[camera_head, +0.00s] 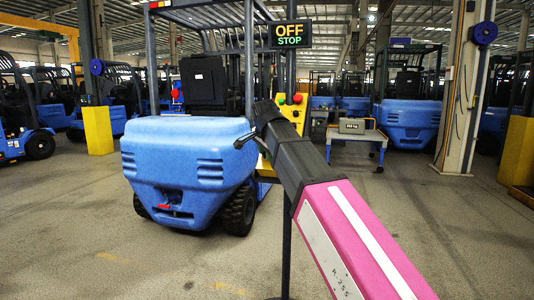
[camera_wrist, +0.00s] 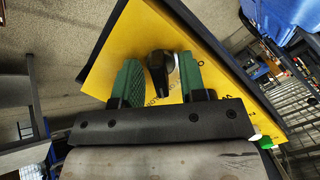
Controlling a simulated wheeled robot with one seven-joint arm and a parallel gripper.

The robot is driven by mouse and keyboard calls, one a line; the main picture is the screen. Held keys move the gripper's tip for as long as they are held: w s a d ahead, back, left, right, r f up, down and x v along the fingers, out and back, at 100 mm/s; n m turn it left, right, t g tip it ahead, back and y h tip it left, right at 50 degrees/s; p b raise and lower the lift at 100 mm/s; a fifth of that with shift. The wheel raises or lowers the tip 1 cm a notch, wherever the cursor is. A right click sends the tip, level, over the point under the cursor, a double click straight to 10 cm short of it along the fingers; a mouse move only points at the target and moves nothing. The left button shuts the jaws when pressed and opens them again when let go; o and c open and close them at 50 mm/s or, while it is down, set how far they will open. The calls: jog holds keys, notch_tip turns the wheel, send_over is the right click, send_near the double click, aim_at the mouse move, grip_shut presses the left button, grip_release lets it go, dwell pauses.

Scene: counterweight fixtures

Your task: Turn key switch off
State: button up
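The key switch (camera_wrist: 159,68), a black knob with a silvery collar, sits on a yellow panel (camera_wrist: 215,55) in the wrist view. My gripper (camera_wrist: 159,62) has two green ridged fingers, one on each side of the switch. It is open, with narrow gaps beside the knob; I cannot tell how deep the fingertips reach. In the head view the yellow panel (camera_head: 294,113) shows a red and a green button, and my dark arm end hides the switch there. A sign (camera_head: 290,34) above reads OFF in yellow and STOP in green.
A blue forklift (camera_head: 185,155) stands just left of the panel. A small wheeled table (camera_head: 357,137) with a grey weight (camera_head: 351,126) is behind to the right. Yellow-based pillars (camera_head: 98,130) stand at both sides. The floor in front is clear.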

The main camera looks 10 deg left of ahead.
jog(key=c, duration=0.6)
jog(key=shift+n, duration=0.4)
jog(key=n, duration=0.3)
jog(key=shift+n+h, duration=0.3)
jog(key=n, duration=0.3)
jog(key=shift+n+h, duration=0.3)
jog(key=n, duration=0.3)
jog(key=n+h, duration=0.1)
jog(key=n, duration=0.3)
jog(key=shift+n, duration=0.3)
